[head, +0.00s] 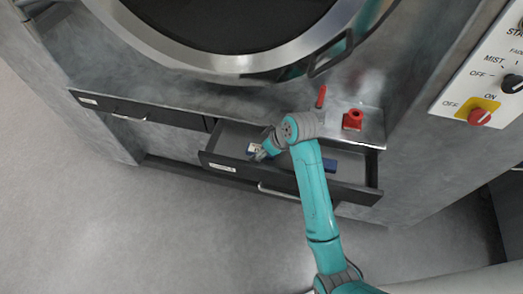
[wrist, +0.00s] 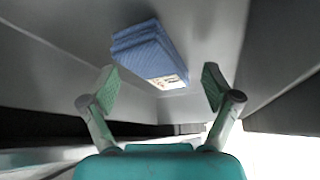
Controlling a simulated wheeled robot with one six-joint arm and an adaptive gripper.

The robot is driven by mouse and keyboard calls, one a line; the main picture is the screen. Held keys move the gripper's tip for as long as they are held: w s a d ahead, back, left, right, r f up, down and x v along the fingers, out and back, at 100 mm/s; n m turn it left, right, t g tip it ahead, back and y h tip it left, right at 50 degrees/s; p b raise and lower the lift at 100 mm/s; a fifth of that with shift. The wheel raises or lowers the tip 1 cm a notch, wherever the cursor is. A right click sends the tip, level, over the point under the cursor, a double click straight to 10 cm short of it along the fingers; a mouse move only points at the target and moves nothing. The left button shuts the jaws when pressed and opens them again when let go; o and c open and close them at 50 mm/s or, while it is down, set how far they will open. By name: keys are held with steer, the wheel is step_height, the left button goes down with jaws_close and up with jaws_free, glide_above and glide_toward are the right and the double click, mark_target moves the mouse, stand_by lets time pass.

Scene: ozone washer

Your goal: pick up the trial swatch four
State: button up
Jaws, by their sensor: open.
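A blue folded cloth swatch (wrist: 150,50) with a pale printed label on its near edge shows in the wrist view. It lies in the open drawer, ahead of my gripper (wrist: 162,88) and roughly between the lines of its two fingers. The fingers are spread and hold nothing. The label is too small to read, so I cannot tell its number. In the head view my gripper (head: 262,152) reaches down into the left half of the open drawer (head: 225,160). A small pale item (head: 253,149) shows beside it, and a blue item (head: 330,165) shows right of my arm.
The drawer walls and front close in around my gripper. A closed drawer (head: 145,112) is at the left. A red lever (head: 320,97) and a red knob (head: 352,119) stand on the ledge above the drawer. A round washer door (head: 240,62) is above, and a control panel (head: 485,90) is at right.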

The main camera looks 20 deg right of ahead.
steer(key=shift+f, duration=0.15)
steer(key=c, duration=1.5)
